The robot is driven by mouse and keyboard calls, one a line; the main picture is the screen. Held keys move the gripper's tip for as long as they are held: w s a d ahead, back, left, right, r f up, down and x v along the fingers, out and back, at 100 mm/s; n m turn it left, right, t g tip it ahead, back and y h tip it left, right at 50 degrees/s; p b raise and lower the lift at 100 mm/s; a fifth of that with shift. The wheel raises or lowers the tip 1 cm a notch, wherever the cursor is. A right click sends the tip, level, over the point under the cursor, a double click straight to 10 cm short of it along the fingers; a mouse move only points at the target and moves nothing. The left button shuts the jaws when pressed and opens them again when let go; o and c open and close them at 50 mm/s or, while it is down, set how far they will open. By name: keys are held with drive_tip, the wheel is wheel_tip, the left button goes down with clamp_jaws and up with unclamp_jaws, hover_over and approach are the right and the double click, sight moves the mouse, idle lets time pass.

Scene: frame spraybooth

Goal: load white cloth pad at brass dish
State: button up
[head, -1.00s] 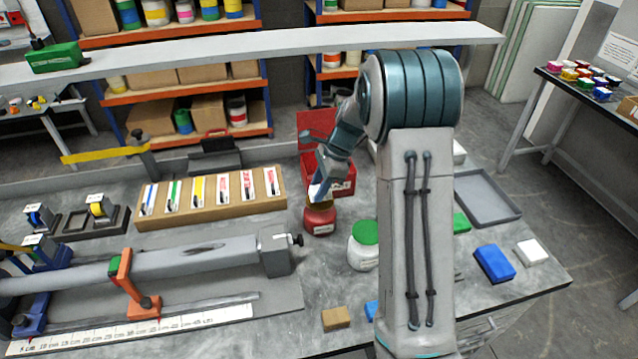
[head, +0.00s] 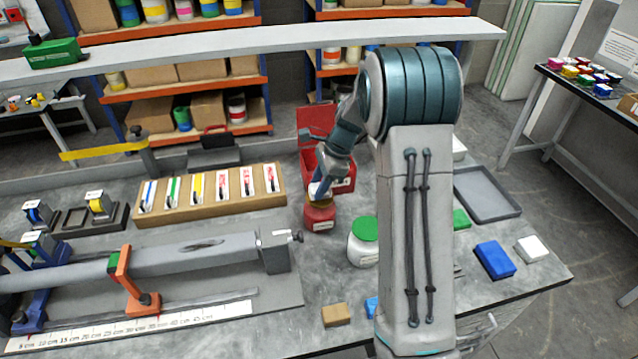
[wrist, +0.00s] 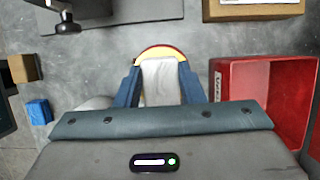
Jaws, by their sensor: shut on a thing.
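The white cloth pad (wrist: 160,78) is between the two blue fingers of my gripper (wrist: 160,72) in the wrist view. My gripper is shut on it. The brass dish (wrist: 182,55) shows as a yellow rim just beyond the pad, which covers much of it. In the head view the dish (head: 321,203) tops a squat red pot (head: 320,219). There my gripper (head: 319,190) points down at the dish with the pad low over it. I cannot tell whether the pad touches the dish.
A white jar with a green lid (head: 363,240) stands right of the red pot. An open red box (head: 342,180) is close behind it. A wooden rack of labelled tools (head: 210,197) and a clamped tube (head: 190,257) lie to the left. A grey tray (head: 487,195) is at right.

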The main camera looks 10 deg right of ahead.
drive_tip(key=shift+f+b, duration=0.55)
drive_tip(key=shift+f, duration=0.4)
idle(0.5)
idle(0.5)
drive_tip(key=shift+r+p, duration=2.8)
drive_tip(key=shift+r, duration=0.8)
drive_tip(key=shift+f, duration=0.15)
